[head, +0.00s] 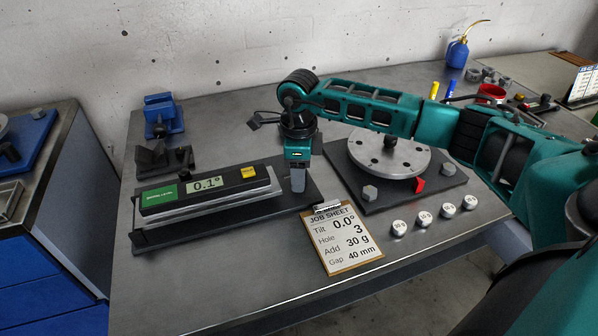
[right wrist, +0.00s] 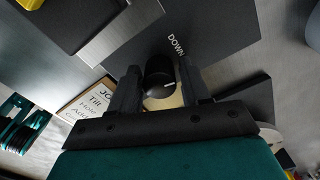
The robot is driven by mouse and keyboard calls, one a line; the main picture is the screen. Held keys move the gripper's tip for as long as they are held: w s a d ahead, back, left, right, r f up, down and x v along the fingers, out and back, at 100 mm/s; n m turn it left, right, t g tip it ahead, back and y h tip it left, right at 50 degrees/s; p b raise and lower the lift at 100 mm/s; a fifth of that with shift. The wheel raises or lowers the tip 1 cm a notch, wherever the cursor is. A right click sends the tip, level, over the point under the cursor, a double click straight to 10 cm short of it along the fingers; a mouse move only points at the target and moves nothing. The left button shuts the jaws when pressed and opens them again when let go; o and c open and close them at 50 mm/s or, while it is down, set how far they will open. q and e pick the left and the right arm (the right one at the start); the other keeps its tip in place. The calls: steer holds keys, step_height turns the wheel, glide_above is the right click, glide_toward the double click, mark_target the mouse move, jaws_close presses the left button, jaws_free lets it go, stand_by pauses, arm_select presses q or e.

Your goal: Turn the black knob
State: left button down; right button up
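The black knob (right wrist: 159,72) has a white mark and shows in the right wrist view, beside the lettering DOWN on a dark plate. My right gripper (right wrist: 162,82) has one finger on each side of the knob; whether both touch it is unclear. In the head view my right gripper (head: 297,178) points down at the right end of the tilt stand (head: 155,236) and hides the knob. The digital level (head: 207,190) on the stand reads 0.1°. My left gripper is not in view.
A grey rotor disc (head: 365,160) with holes stands on a dark base (head: 385,202), partly under my right arm. Several round weights (head: 423,219) stand in front. A blue vise (head: 161,115) and dark blocks (head: 160,157) are at the back left. The front left tabletop is clear.

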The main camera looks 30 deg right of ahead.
steer(key=shift+o, duration=1.1)
step_height(320, 180, up, 13)
steer(key=shift+f, duration=0.1)
